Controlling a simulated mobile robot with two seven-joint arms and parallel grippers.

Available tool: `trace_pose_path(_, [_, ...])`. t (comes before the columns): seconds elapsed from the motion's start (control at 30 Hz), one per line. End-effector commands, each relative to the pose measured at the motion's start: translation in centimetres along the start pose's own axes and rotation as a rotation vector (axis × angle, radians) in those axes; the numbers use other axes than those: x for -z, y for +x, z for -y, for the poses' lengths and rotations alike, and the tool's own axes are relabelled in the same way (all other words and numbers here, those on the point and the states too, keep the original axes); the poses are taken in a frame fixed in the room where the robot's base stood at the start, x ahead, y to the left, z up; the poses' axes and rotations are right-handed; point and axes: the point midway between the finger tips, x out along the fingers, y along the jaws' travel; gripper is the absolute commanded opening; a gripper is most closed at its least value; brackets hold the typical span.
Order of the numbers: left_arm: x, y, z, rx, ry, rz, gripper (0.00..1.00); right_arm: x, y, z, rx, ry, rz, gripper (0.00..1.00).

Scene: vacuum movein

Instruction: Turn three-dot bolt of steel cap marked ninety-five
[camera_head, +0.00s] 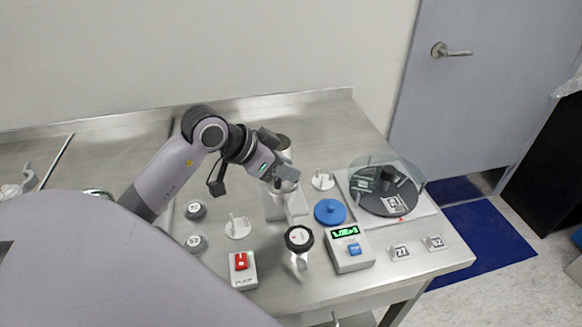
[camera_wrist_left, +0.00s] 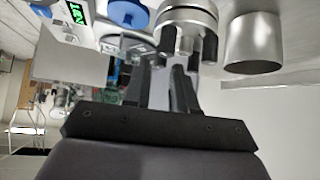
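A steel cap (camera_wrist_left: 188,18) with dark bolts around its rim shows at the top of the left wrist view. I cannot read its number or any bolt's dots. In the head view my left gripper (camera_head: 287,180) hides most of it, in front of a steel cylinder (camera_head: 283,143). My left gripper's fingers (camera_wrist_left: 170,72) stand a little apart and point at the cap's near side, close to a dark bolt (camera_wrist_left: 167,40). I cannot tell whether they touch or grip that bolt. My right gripper is not in view.
A blue lid (camera_head: 330,212), a gauge (camera_head: 299,238), a meter (camera_head: 349,250) with a green display, and a red-switch box (camera_head: 242,268) stand nearby. A clear-covered chamber (camera_head: 418,180) is at right. The bench's back is clear.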

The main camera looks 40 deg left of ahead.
Motion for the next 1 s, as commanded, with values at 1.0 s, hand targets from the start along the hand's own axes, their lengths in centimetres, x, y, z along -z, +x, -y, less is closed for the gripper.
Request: trace_pose_path(1.0, [0.0, 2.1, 0.1, -0.035, 0.036, 0.003, 0.00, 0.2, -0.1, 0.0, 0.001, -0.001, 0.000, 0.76])
